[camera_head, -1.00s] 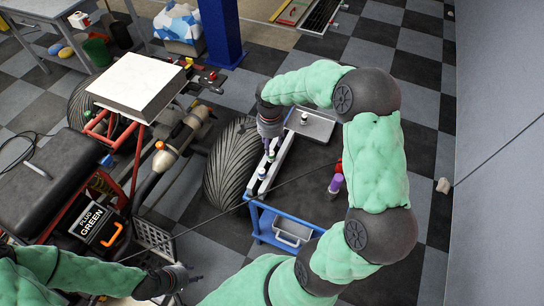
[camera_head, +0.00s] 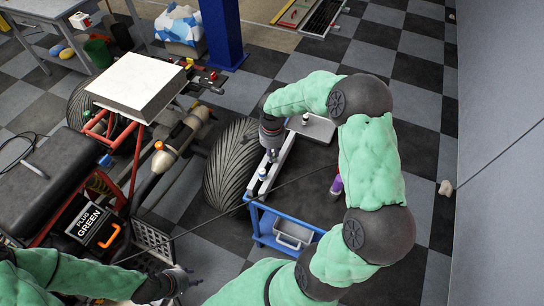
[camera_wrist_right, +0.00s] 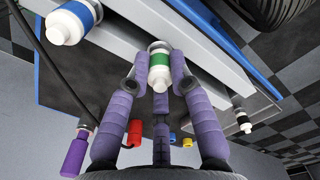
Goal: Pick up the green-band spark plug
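The green-band spark plug (camera_wrist_right: 159,67) is white with a green ring. In the right wrist view it stands between the purple padded fingers of my right gripper (camera_wrist_right: 160,60). The fingertips are close on both sides of it; I cannot tell whether they touch it. In the head view my right gripper (camera_head: 272,150) is over the pale rail of the blue cart, and the plug is mostly hidden there. My left gripper (camera_head: 184,280) is low at the left, apart from the cart; its finger opening is unclear.
A blue-band plug (camera_wrist_right: 73,22) and a black-band plug (camera_wrist_right: 243,121) stand on either side. The blue cart (camera_head: 262,228) is beside a large tyre (camera_head: 228,170). A purple-handled tool (camera_wrist_right: 74,155) is nearby. A box labelled "PLUG GREEN" (camera_head: 88,221) is at the left.

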